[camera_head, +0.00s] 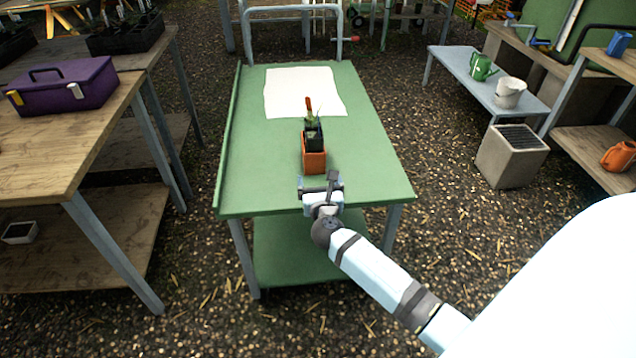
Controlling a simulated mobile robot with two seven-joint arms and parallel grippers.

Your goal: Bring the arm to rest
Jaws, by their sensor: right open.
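My right gripper (320,184) is at the near edge of the green table (375,165), with its arm coming in from the lower right. Its jaws are open. Just beyond it on the table stands an orange pot or box (314,161), upright. A dark pot (312,135) with a small green plant and a red-tipped piece shows at or behind the orange one; I cannot tell if it sits inside it. I see nothing between the jaws. My left gripper is not in view.
A white sheet (303,84) lies on the table's far half. Wooden benches stand at left, one with a purple toolbox (66,88). At right, a grey bench (470,68) holds a green watering can (482,67) and a white bucket (509,93). The table's right side is clear.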

